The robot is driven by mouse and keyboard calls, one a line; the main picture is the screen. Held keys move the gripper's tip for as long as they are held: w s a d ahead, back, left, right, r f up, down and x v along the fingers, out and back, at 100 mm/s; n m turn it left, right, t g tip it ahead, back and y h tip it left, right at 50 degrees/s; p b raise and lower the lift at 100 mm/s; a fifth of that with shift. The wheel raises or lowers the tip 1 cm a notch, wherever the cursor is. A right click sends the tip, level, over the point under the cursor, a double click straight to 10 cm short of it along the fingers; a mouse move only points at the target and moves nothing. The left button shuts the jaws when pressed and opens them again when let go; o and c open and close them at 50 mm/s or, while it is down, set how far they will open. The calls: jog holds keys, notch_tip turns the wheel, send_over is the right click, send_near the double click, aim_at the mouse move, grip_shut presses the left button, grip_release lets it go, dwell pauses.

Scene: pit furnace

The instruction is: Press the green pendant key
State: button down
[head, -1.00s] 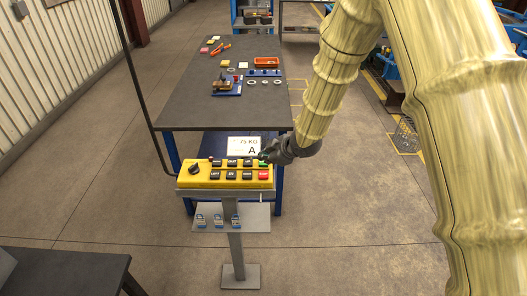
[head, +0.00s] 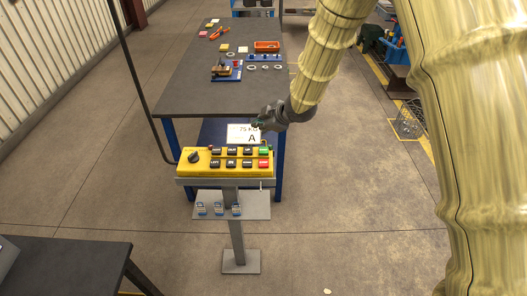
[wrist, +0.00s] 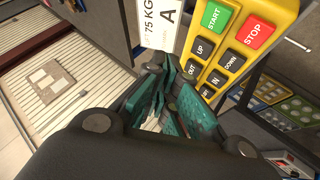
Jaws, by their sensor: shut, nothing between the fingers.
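The yellow pendant (head: 224,170) stands on a grey post, with a dark knob and two rows of keys. Its green key (head: 264,151) is at the right end of the upper row, above the red key (head: 264,163). In the wrist view the green key (wrist: 214,16) reads START and the red key (wrist: 255,32) reads STOP. My gripper (head: 259,124) is shut and empty, beyond the pendant in front of the white card, apart from the green key. In the wrist view its teal fingers (wrist: 168,73) lie below and left of the green key.
A white card (head: 238,134) marked "75 KG A" stands behind the pendant. A dark workbench (head: 195,95) behind holds an orange tray (head: 267,46) and small parts. A shelf (head: 255,207) with several small blue items is on the post.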

aim_at(262, 151)
jog(key=shift+f+b, duration=2.8)
jog(key=shift+f, duration=1.2)
jog(key=shift+f, duration=0.15)
jog(key=shift+f, duration=0.25)
jog(key=shift+f+b, duration=0.45)
jog(key=shift+b, duration=0.05)
jog(key=shift+r, duration=0.1)
jog(key=shift+r+p, duration=0.75)
jog(key=shift+r, duration=0.05)
jog(key=shift+r+p, duration=1.95)
jog(key=shift+r, duration=0.55)
